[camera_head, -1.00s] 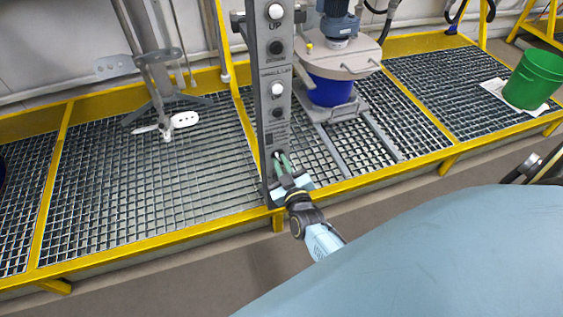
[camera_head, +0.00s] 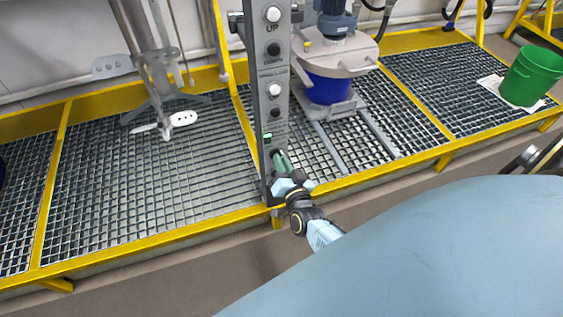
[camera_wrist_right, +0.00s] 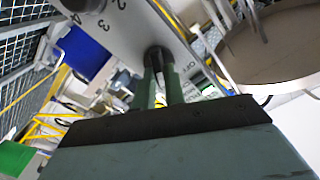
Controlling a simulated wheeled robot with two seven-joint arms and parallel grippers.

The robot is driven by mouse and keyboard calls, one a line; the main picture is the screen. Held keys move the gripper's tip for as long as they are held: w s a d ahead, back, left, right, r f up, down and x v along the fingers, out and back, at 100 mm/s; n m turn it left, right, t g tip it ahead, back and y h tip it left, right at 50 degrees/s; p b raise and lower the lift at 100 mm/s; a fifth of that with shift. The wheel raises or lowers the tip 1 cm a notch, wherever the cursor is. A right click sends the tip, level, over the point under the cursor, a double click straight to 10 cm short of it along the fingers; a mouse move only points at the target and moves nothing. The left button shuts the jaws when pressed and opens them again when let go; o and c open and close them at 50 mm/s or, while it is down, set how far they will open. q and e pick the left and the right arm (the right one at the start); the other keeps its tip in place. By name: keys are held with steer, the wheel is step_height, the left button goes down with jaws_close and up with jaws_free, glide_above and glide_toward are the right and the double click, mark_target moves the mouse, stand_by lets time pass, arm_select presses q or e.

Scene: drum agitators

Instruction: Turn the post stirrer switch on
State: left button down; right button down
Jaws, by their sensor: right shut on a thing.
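The grey control post (camera_head: 273,95) stands upright at the front of the grating, with white and black buttons down its face. My right gripper (camera_head: 281,160) is at the lower part of this post, its green fingers pointing at the panel. In the right wrist view the two green fingers (camera_wrist_right: 161,80) are shut on a small dark switch knob (camera_wrist_right: 157,55) on the grey panel. The fingers mostly hide the knob, so its setting cannot be read. My left gripper is not in view.
A stirrer with a blue drum (camera_head: 330,88) stands right of the post. A green bucket (camera_head: 533,76) is at the far right. A yellow rail (camera_head: 150,240) edges the grating. Another dark knob (camera_wrist_right: 85,4) with numbers beside it shows in the wrist view.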

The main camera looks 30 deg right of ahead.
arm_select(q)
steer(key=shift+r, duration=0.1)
arm_select(e)
steer(key=shift+m, duration=0.9)
steer(key=c, duration=1.5)
jaws_free()
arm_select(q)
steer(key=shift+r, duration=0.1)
arm_select(e)
steer(key=shift+o, duration=0.2)
steer(key=shift+s, duration=0.1)
